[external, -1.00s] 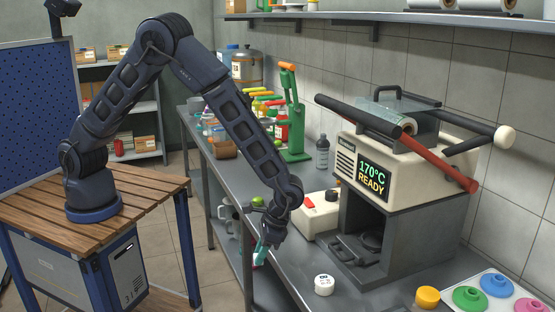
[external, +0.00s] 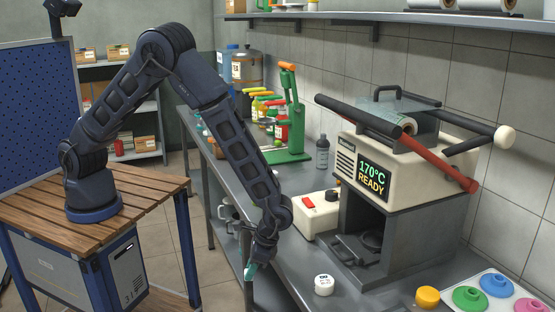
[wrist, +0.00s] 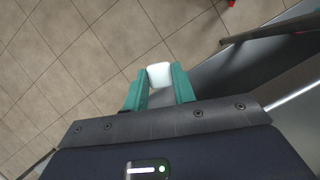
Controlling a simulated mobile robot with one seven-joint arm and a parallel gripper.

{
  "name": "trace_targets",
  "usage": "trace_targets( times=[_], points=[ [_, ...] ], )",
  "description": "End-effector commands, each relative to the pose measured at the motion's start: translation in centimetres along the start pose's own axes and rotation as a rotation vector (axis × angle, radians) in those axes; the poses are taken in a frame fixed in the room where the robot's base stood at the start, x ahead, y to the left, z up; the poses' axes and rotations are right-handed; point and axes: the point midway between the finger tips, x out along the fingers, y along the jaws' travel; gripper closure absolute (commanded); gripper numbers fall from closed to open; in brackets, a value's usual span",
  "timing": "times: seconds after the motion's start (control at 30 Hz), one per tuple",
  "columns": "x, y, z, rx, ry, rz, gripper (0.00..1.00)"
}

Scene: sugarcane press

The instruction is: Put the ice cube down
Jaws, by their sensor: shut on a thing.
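My gripper (wrist: 158,90) has teal fingers and is shut on a white ice cube (wrist: 159,74), which shows between the fingertips in the wrist view. In the external view my gripper (external: 250,271) points down at the front edge of the grey metal counter (external: 290,262). The cube cannot be made out there. In the wrist view, tiled floor (wrist: 95,45) lies behind and left of the cube, and a grey surface lies to the right.
A small white round container (external: 324,285) stands on the counter right of my gripper. A white box with a red switch (external: 315,214) and a press reading 170°C READY (external: 372,178) stand behind it. A yellow lid (external: 427,297) and a tray of coloured discs (external: 497,300) are at the right.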

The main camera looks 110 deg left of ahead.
Motion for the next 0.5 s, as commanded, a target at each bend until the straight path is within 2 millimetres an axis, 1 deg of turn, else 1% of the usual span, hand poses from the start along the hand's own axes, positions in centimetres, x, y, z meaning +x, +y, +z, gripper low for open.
trace_targets(
  times=[0.17, 0.3, 0.5],
  points=[
    [-0.7, -1.9, 0.4, -0.297, 0.000, 0.124, 0.95],
    [-1.5, -4.1, 0.9, -0.623, 0.000, 0.260, 0.95],
    [-2.5, -7.4, 1.6, -1.009, 0.000, 0.418, 0.95]
  ],
)
